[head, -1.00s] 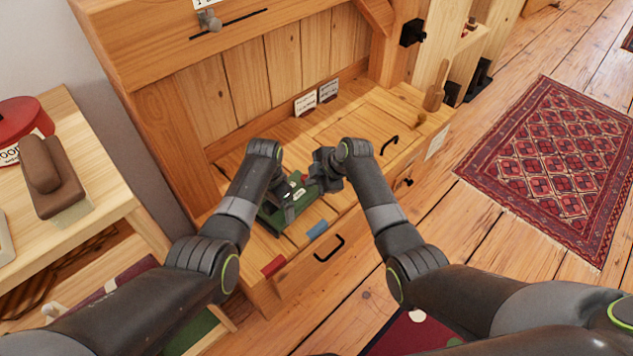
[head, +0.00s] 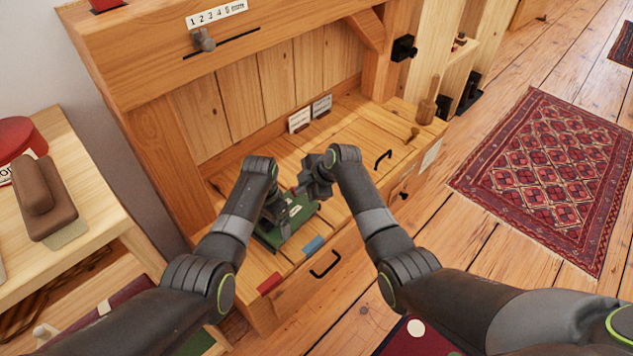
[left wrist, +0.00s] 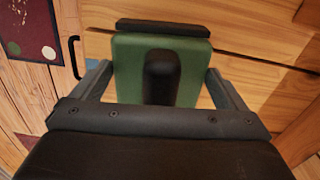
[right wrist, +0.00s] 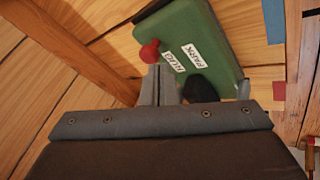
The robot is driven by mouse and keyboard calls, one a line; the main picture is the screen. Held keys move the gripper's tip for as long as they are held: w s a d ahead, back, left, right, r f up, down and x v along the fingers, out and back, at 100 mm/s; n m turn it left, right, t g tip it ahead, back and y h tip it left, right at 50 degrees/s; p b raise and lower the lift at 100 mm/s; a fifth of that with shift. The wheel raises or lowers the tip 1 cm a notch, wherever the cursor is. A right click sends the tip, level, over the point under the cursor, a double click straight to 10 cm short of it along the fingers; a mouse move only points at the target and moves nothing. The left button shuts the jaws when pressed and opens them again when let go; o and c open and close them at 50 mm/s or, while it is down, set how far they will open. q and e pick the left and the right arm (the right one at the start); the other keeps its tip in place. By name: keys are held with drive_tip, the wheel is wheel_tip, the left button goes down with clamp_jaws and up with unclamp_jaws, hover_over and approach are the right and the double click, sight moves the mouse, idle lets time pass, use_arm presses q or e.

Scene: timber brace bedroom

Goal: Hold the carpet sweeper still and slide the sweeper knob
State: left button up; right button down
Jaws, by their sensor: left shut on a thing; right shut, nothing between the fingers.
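The green carpet sweeper (head: 296,221) lies on the wooden bench top. The left wrist view shows its green body (left wrist: 128,75) with a black grip on top and a black strip along the far edge. My left gripper (left wrist: 158,82) is shut on the sweeper, one finger at each side of the body. The red sweeper knob (right wrist: 149,52) stands on the green top (right wrist: 205,40), beside white labels reading PARK and RUG. My right gripper (right wrist: 160,78) is shut and empty, its fingertips right at the knob; I cannot tell whether they touch it. In the head view, it (head: 312,186) is above the sweeper's far end.
A blue tile (head: 312,246) and a red tile (head: 269,284) lie along the bench's front edge, above a drawer handle (head: 325,264). Two small cards (head: 310,114) stand at the back panel. A side table (head: 100,220) with a brown brush is at left. The bench right of the sweeper is mostly clear.

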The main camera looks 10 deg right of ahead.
use_arm(q)
drive_tip(key=shift+w, duration=0.1)
use_arm(e)
drive_tip(key=v, duration=0.8)
drive_tip(key=shift+d, duration=0.15)
use_arm(q)
drive_tip(key=shift+a, duration=0.1)
use_arm(e)
drive_tip(key=shift+s, duration=0.1)
use_arm(q)
drive_tip(key=o, duration=1)
